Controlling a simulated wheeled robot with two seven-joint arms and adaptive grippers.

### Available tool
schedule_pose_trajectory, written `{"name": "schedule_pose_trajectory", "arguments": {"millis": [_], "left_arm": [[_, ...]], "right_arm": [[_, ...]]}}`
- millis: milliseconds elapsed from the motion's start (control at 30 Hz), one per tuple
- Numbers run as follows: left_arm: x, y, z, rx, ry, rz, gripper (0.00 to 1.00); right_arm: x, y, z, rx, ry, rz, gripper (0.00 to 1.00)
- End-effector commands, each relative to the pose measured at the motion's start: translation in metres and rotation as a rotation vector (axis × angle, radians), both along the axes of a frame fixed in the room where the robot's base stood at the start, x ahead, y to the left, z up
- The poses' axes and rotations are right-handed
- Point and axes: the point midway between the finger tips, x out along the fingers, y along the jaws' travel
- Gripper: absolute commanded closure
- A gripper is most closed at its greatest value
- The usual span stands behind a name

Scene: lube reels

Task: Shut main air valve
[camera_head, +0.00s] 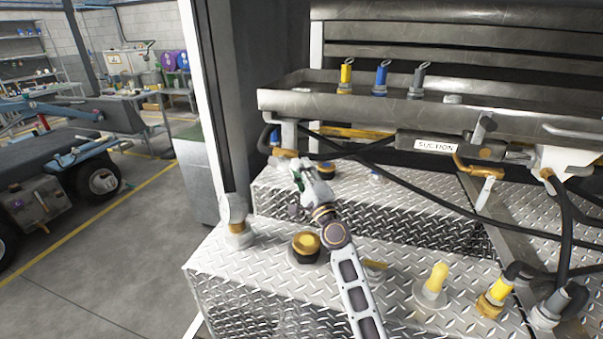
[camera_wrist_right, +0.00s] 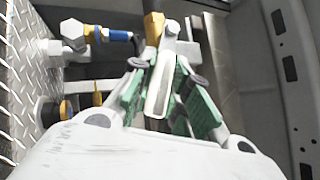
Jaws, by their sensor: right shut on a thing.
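The main air valve has a brass body (camera_head: 285,154) at the left end of the pipework under the steel tray. In the right wrist view its brass part (camera_wrist_right: 153,28) is at the top, with a pale lever handle (camera_wrist_right: 159,88) running toward the camera. My right gripper (camera_head: 300,170) reaches up to it from below in the head view. In the wrist view its green-padded fingers (camera_wrist_right: 162,75) lie on both sides of the handle, shut on it. The fingers hide part of the valve in the head view. My left gripper is not in view.
A steel tray (camera_head: 290,101) with yellow, blue and grey capped fittings sits above. Black hoses (camera_head: 420,190) cross to the right. Diamond-plate boxes (camera_head: 250,270) with a black-and-gold cap (camera_head: 306,245) and a yellow fitting (camera_head: 435,283) lie below. A dark post (camera_head: 225,90) stands close on the left.

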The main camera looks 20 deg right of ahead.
Motion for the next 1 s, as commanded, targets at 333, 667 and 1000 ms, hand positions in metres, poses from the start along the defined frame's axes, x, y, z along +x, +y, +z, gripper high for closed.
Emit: {"name": "schedule_pose_trajectory", "arguments": {"millis": [333,667,1000], "left_arm": [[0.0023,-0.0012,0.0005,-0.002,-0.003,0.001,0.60],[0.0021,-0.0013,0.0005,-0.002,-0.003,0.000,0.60],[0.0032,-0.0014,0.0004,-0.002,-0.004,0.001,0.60]], "right_arm": [[0.0000,0.0005,0.0000,0.003,-0.002,0.002,1.00],[0.0001,0.0003,-0.0002,0.003,-0.001,0.001,0.60],[-0.0024,-0.0001,-0.0017,0.002,-0.001,0.001,0.60]]}}
